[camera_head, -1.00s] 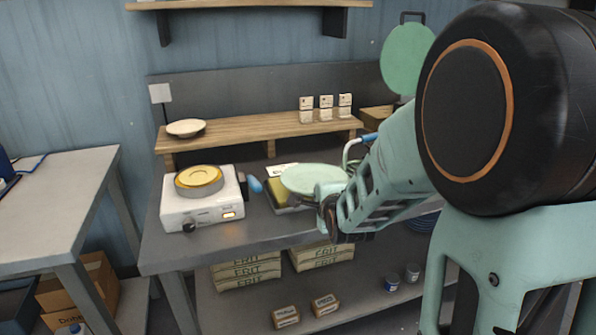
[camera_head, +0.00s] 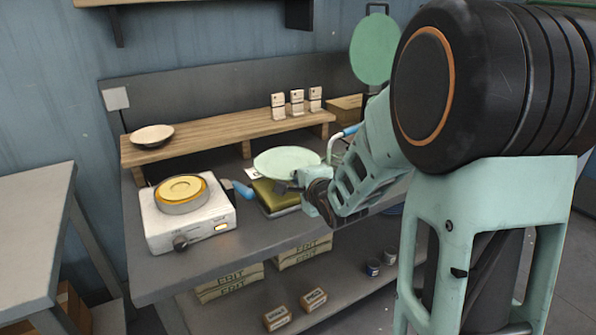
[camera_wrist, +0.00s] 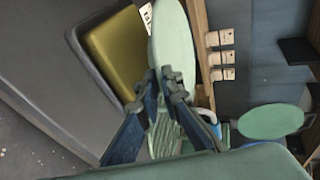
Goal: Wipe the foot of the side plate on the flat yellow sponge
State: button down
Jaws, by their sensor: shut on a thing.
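The side plate, a pale green round plate (camera_head: 283,161), is held by its near edge in my gripper (camera_head: 298,181). In the wrist view the plate (camera_wrist: 174,42) extends from the fingertips (camera_wrist: 163,82), seen at a slant. The flat yellow sponge (camera_head: 275,197) lies in a dark tray (camera_head: 285,213) on the bench, below and in front of the plate. The sponge (camera_wrist: 112,48) also shows in the wrist view, left of the plate. The plate appears raised above the sponge. Its underside and foot are hidden.
A white hot plate (camera_head: 190,216) with a round yellow-topped piece stands left of the tray, with a blue-handled item (camera_head: 242,190) between. Behind is a wooden shelf (camera_head: 230,131) with a shallow bowl (camera_head: 152,135) and small cards. A green disc (camera_head: 373,50) stands at the back right.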

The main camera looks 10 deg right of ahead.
jog(key=shift+w+d+r+n+y+p, duration=0.4)
jog(key=shift+r+n+y, duration=0.1)
jog(key=shift+n+y, duration=0.15)
jog(key=shift+f, duration=0.1)
notch_tip(320, 180, down, 5)
jog(key=b, duration=0.6)
jog(key=shift+s+f+b, duration=0.1)
jog(key=shift+f+b, duration=0.2)
jog(key=shift+f, duration=0.25)
dwell(1.0)
